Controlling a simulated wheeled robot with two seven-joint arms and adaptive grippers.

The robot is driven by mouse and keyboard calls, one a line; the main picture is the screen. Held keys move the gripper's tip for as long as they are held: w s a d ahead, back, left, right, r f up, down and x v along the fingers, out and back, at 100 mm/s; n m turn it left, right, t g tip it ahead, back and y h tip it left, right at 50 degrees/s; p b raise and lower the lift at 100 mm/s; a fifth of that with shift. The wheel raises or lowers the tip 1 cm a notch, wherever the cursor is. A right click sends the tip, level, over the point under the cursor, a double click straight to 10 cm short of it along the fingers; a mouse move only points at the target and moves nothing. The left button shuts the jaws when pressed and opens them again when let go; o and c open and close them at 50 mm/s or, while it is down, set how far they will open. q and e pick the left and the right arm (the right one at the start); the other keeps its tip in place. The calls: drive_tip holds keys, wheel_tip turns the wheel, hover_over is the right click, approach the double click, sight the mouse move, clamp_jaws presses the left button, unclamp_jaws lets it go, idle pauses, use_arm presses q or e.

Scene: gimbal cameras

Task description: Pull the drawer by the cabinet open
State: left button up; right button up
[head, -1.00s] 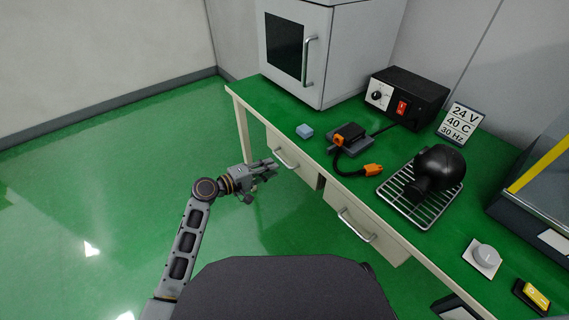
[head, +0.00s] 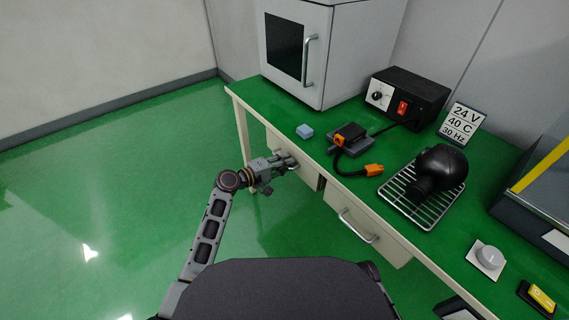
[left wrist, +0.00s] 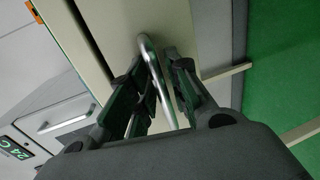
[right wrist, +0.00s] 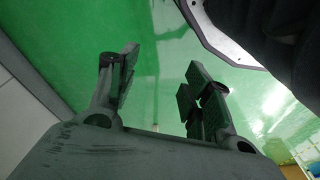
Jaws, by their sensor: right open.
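The white cabinet (head: 345,60) with a dark window stands on the far left end of the green-topped bench. Below it, the left drawer (head: 309,180) has a pale front and looks closed. My left gripper (head: 288,163) is at this drawer's metal handle. In the left wrist view the handle (left wrist: 150,55) passes between the two fingers of my left gripper (left wrist: 163,80). The fingers are close to the bar on both sides, but a firm grip cannot be made out. My right gripper (right wrist: 158,80) is open and empty above the green floor; it is not visible in the head view.
A second drawer (head: 340,206) with its own handle is to the right. The benchtop carries a blue block (head: 305,131), a black power box (head: 408,97), an orange-plugged device (head: 350,138) and a wire rack (head: 424,215) with a black object. Floor left of the bench is clear.

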use_arm(q)
clamp_jaws()
use_arm(e)
drive_tip(key=shift+w, duration=0.25)
drive_tip(key=shift+r, duration=0.1)
use_arm(q)
drive_tip(key=f+p+v, duration=0.1)
drive_tip(key=f+v, duration=0.1)
drive_tip(key=v, duration=0.9)
drive_tip(key=a+f+p+v, duration=0.1)
drive_tip(key=f+v, duration=0.1)
drive_tip(key=v, duration=1)
drive_tip(key=shift+s+f, duration=0.35)
drive_tip(key=shift+f, duration=0.1)
use_arm(e)
wheel_tip(320, 180, down, 7)
drive_tip(key=d, duration=0.1)
drive_tip(key=shift+s+d, duration=0.2)
drive_tip(key=shift+s, duration=0.1)
